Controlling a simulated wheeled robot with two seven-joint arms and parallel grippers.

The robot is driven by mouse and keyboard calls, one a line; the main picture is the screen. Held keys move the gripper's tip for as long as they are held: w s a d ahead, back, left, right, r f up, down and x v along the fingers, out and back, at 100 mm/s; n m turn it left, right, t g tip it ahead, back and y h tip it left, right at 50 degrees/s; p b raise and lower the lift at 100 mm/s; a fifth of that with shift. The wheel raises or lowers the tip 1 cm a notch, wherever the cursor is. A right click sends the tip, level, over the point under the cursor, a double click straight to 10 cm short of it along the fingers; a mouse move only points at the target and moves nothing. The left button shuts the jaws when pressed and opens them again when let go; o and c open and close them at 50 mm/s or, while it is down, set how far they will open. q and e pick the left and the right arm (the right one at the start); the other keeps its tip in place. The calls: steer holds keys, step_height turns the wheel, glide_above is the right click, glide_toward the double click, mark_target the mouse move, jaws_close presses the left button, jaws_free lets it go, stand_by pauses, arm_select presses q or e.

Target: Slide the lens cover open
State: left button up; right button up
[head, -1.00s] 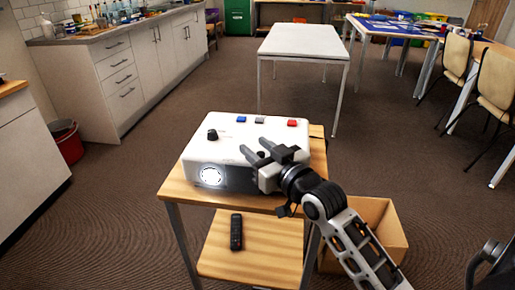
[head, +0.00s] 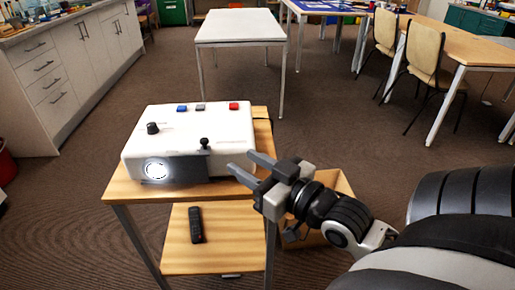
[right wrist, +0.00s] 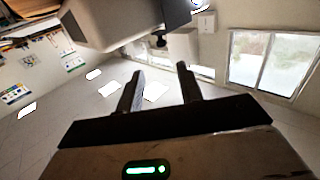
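A white projector (head: 225,125) stands on a small wooden table. Its round lens (head: 157,170) is lit and shows uncovered at the front left. The dark grey lens cover (head: 190,168) lies just right of the lens, with a black knob (head: 204,144) at its upper right. My right gripper (head: 243,164) is open and empty, right of the projector's front corner and apart from the knob. In the right wrist view its two fingers (right wrist: 159,84) are spread, with the projector (right wrist: 115,22) above them. My left gripper is not in view.
A black dial (head: 153,128) and blue, grey and red buttons sit on the projector's top. A black remote (head: 196,225) lies on the table's lower shelf (head: 228,247). A cardboard box (head: 335,185) stands behind my right gripper. A white table (head: 240,25) stands farther back.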

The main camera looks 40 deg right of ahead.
steer(key=shift+s+d, duration=0.1)
steer(key=shift+s, duration=0.8)
steer(key=s+a+f+g+y+p, duration=0.1)
steer(key=a+f+g, duration=0.2)
steer(key=a+f, duration=0.4)
steer(key=s+a+f+n+g+p, duration=0.1)
steer(key=a+f+g, duration=0.3)
steer(key=a+f, duration=0.4)
step_height(320, 180, down, 4)
steer(key=shift+s+a+f+y+p, duration=0.15)
steer(key=shift+s+a+y+p, duration=0.2)
steer(key=shift+s+p, duration=0.3)
